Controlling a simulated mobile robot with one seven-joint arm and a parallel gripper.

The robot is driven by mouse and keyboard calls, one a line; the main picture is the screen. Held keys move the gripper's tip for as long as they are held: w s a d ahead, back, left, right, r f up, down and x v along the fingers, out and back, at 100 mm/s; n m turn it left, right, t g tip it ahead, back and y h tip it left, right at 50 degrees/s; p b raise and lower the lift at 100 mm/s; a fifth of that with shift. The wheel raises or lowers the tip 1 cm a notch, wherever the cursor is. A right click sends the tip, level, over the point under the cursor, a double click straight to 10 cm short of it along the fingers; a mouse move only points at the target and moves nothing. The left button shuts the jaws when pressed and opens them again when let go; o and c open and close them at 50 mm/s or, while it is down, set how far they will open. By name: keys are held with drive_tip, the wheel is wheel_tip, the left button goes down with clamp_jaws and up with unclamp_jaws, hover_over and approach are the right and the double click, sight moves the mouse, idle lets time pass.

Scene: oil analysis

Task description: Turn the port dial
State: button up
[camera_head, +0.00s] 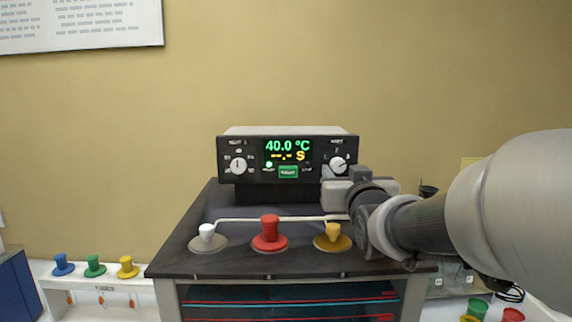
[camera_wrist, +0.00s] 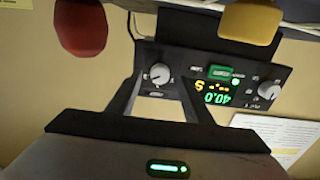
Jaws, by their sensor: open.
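The black control unit (camera_head: 230,146) has a lit display reading 40.0 °C and two white dials. The right dial (camera_head: 339,165) has small numbers around it and looks like the port dial; its heading is too blurred to read surely. In the wrist view, which is upside down, this dial (camera_wrist: 160,75) appears between my fingertips. My gripper (camera_wrist: 157,86) is open and empty, facing the unit's front. In the head view my gripper (camera_head: 340,182) is just below and in front of the dial, its fingers mostly hidden. I cannot see any contact with the dial.
The left dial (camera_head: 239,165) and a green button (camera_head: 288,172) share the panel. White, red (camera_head: 269,233) and yellow (camera_head: 333,238) stoppers stand on the dark bench top below my arm. A thin pale rail runs behind them.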

sight(339, 167)
drive_tip(key=shift+w, duration=1.75)
drive_tip(key=c, duration=1.1)
drive_tip(key=shift+o, duration=0.2)
